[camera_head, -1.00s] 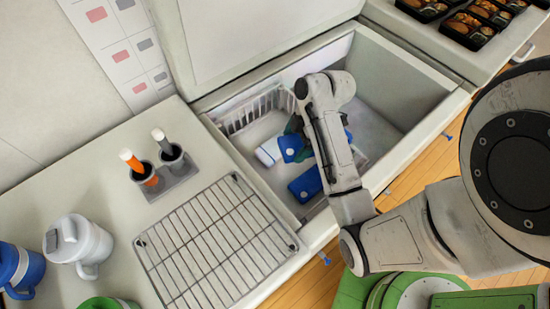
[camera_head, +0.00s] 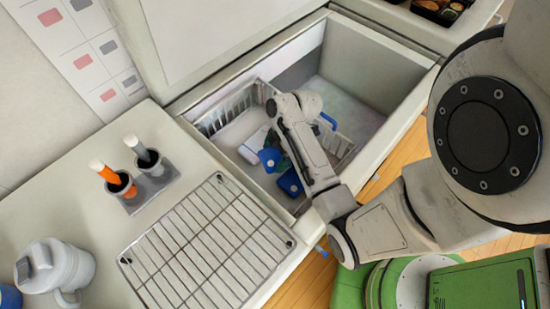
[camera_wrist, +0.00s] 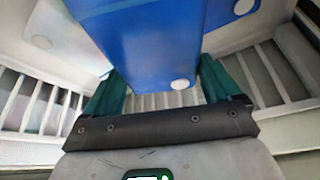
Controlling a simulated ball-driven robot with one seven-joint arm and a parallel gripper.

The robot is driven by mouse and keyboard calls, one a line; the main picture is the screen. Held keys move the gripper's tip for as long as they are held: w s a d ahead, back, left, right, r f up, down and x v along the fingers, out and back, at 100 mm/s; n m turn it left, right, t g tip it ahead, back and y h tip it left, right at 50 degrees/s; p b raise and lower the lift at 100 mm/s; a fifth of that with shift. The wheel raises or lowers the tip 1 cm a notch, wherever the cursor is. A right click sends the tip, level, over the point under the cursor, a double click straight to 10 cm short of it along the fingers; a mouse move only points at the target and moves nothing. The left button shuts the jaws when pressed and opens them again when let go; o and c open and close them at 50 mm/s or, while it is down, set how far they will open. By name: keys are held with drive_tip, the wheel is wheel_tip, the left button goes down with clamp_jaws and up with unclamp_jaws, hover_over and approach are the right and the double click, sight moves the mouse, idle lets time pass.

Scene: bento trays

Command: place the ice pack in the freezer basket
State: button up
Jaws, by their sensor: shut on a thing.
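My gripper (camera_wrist: 160,78), with green fingers, is shut on a blue ice pack (camera_wrist: 150,40) with white round caps in the wrist view. In the head view my gripper is inside the open chest freezer, mostly hidden by my own wrist. The white slatted freezer basket (camera_head: 228,110) is around and below it; its slats also show in the wrist view (camera_wrist: 45,103). Blue packs (camera_head: 270,158) (camera_head: 290,182) show beside my wrist in the head view, with another blue piece (camera_head: 328,121) behind it. I cannot tell whether the held pack touches the basket floor.
A white pack (camera_head: 251,150) lies in the basket, left of the blue packs. A wire rack (camera_head: 205,245), two cups holding handled tools (camera_head: 122,186) and a grey-white jug (camera_head: 55,268) stand on the left counter.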

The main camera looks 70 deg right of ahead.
sight(278, 155)
drive_tip(key=shift+f, duration=1.55)
drive_tip(key=shift+f, duration=0.1)
drive_tip(key=o, duration=1)
drive_tip(key=v, duration=1.2)
drive_tip(key=shift+s, duration=0.1)
drive_tip(key=shift+p, duration=0.35)
